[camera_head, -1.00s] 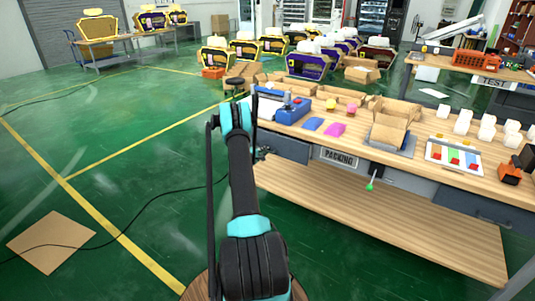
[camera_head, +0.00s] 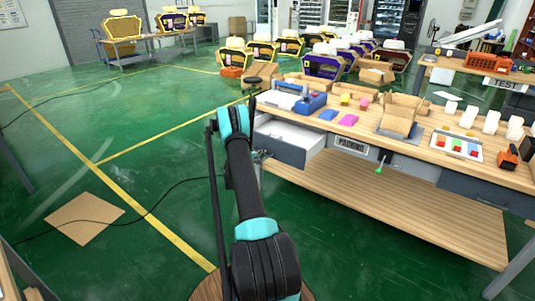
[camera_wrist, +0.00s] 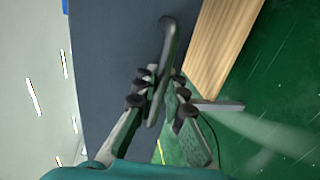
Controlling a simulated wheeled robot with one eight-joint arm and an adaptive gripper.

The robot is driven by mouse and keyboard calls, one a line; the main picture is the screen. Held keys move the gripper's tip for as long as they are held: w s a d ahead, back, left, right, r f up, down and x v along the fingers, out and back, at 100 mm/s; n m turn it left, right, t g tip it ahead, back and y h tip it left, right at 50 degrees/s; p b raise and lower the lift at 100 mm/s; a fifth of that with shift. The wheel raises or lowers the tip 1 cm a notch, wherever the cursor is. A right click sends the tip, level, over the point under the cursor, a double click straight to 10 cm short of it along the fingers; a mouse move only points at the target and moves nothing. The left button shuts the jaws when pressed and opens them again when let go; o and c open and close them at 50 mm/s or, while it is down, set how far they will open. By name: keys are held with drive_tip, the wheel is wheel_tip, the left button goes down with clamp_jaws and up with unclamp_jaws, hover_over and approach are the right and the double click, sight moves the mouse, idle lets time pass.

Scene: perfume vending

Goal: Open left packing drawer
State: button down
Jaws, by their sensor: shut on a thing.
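The left packing drawer (camera_head: 285,149) stands pulled out from under the packing table (camera_head: 432,149), and its white inside shows in the head view. Its dark grey front (camera_wrist: 108,52) fills much of the wrist view, with a grey bar handle (camera_wrist: 168,45) on it. My gripper (camera_wrist: 162,88) is shut on this handle, one finger on each side of it. In the head view my gripper (camera_head: 262,156) is small and partly hidden by my arm at the drawer front.
A grey drawer (camera_head: 480,191) at the table's right end is closed. A black cable (camera_head: 165,205) lies on the floor. The green floor to the left is mostly free, with a cardboard sheet (camera_head: 84,218) on it.

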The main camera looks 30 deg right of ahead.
drive_tip(key=shift+s+a, duration=0.2)
drive_tip(key=shift+a, duration=0.3)
drive_tip(key=c, duration=1.9)
unclamp_jaws()
drive_tip(key=shift+o, duration=0.2)
drive_tip(key=v, duration=1.2)
